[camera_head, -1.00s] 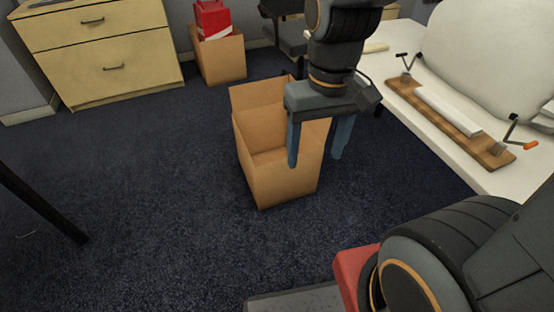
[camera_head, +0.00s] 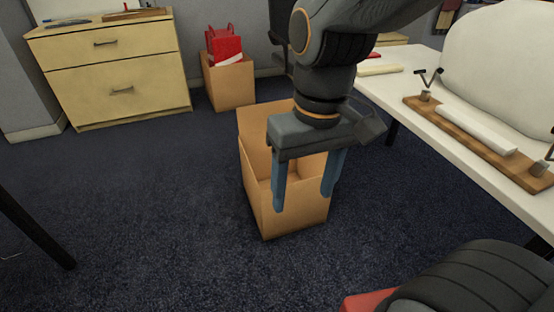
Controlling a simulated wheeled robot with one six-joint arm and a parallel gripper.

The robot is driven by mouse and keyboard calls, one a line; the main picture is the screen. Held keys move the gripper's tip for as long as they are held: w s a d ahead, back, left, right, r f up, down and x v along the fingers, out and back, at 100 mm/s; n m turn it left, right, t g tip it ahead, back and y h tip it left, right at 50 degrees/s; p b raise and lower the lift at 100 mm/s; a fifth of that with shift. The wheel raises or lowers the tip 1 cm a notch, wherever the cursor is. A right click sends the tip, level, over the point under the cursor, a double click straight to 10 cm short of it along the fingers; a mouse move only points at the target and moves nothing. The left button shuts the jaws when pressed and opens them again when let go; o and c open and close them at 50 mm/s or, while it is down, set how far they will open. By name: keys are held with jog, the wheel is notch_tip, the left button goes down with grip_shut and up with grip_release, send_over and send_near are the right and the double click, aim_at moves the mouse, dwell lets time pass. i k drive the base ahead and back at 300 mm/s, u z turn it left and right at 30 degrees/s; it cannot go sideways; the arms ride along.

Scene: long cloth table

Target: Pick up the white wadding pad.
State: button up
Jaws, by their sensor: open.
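On the white table (camera_head: 405,93) at the right lie a big, rounded white bulk (camera_head: 505,62) and a slim white bar (camera_head: 474,128). The bar rests on a wooden board (camera_head: 435,110) with metal cranks at its ends. A pale, flat piece (camera_head: 380,70) lies farther back on the table. I cannot tell for certain which of these is the white wadding pad. My gripper (camera_head: 303,200) points down, open and empty, to the left of the table. Its fingers cover part of an open cardboard box (camera_head: 258,195) on the floor.
A wooden drawer cabinet (camera_head: 115,75) stands at the back left. Dark carpet (camera_head: 150,200) is clear left of the open box.

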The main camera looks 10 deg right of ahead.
aim_at(494, 141)
jog(key=k, duration=0.3)
jog(key=u, duration=0.55)
jog(key=i, duration=0.7)
jog(key=z, duration=0.9)
jog(key=i, duration=0.65)
jog(key=z, duration=0.6)
